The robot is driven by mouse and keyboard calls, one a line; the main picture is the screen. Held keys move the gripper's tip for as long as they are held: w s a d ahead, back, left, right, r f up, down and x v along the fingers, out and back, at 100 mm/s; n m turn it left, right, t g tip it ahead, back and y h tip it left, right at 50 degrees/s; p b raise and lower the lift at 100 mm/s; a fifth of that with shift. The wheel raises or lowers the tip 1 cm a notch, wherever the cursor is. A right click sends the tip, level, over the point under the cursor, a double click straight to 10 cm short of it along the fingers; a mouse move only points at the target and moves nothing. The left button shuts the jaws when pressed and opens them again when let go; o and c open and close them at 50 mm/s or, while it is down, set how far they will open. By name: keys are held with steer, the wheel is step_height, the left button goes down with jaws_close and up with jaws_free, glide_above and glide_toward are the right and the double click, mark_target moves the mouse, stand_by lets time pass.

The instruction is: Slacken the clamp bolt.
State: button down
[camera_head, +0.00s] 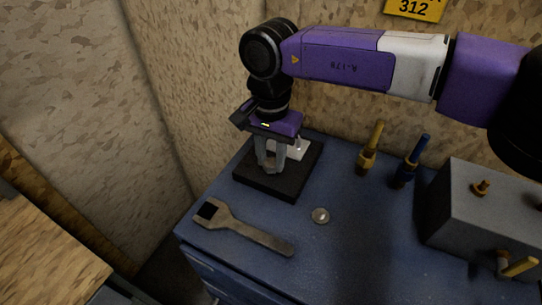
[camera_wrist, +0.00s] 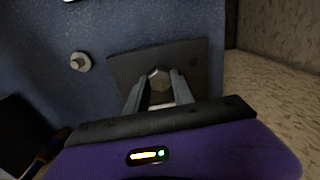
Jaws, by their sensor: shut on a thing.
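A black square base plate (camera_head: 265,186) lies on the blue bench top; it also shows in the wrist view (camera_wrist: 128,66). A hex-headed clamp bolt (camera_wrist: 159,79) stands on it between my fingertips in the wrist view. My gripper (camera_head: 270,168) points down over the plate, and its grey fingers (camera_wrist: 160,89) are shut on the bolt head. In the head view the fingers hide most of the bolt. A pale block (camera_head: 294,151) sits on the plate behind the fingers. An open-jawed wrench (camera_head: 247,233) lies flat at the bench's front left.
A small round metal piece (camera_head: 320,215) lies right of the wrench. A yellow-handled tool (camera_head: 373,146) and a blue-handled tool (camera_head: 415,158) stand at the back. A grey box (camera_head: 470,215) with brass fittings fills the right. Walls rise behind and left.

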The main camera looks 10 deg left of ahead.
mark_target(271, 162)
steer(key=shift+r+n, duration=0.1)
steer(key=shift+n, duration=1.1)
steer(key=c, duration=1.1)
jaws_free()
step_height(271, 162, up, 8)
steer(key=shift+f, duration=0.15)
